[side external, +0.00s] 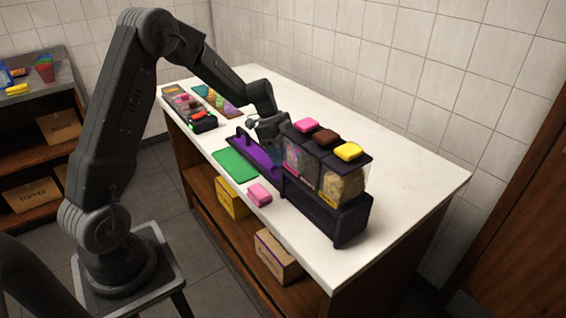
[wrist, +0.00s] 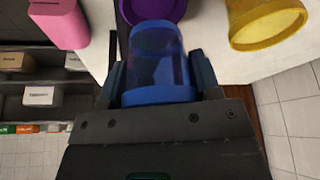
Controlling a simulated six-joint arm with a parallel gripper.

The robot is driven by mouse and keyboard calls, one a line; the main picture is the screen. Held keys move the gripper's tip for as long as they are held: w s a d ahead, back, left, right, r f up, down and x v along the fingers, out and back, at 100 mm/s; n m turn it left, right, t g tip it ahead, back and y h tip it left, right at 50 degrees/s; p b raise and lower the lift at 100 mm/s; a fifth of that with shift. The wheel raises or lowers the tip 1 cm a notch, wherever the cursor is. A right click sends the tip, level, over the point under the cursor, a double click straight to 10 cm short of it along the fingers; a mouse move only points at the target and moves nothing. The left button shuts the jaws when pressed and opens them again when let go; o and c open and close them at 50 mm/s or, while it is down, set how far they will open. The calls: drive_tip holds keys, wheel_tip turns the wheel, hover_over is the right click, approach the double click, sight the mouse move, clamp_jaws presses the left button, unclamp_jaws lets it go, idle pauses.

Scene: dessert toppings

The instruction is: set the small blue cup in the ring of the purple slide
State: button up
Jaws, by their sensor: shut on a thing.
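The small blue cup (wrist: 157,62) is see-through with a solid blue band at the end nearest the wrist camera. My gripper (wrist: 158,78) is shut on it, one finger on each side. In the side view my gripper (side external: 270,138) is low over the purple slide (side external: 262,162), beside the dispensers; the cup is mostly hidden there. A round purple part (wrist: 150,8) shows just past the cup in the wrist view, cut by the top edge. I cannot tell whether the cup touches it.
Dispensers with pink, brown and yellow lids (side external: 348,151) stand close right of my gripper. A green mat (side external: 235,165) and pink block (side external: 259,194) lie at the counter's front. A topping tray (side external: 190,108) is at the far left. The counter's right end is clear.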

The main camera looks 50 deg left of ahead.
drive_tip(key=shift+f, duration=2)
drive_tip(key=shift+f, duration=0.1)
drive_tip(key=o, duration=0.9)
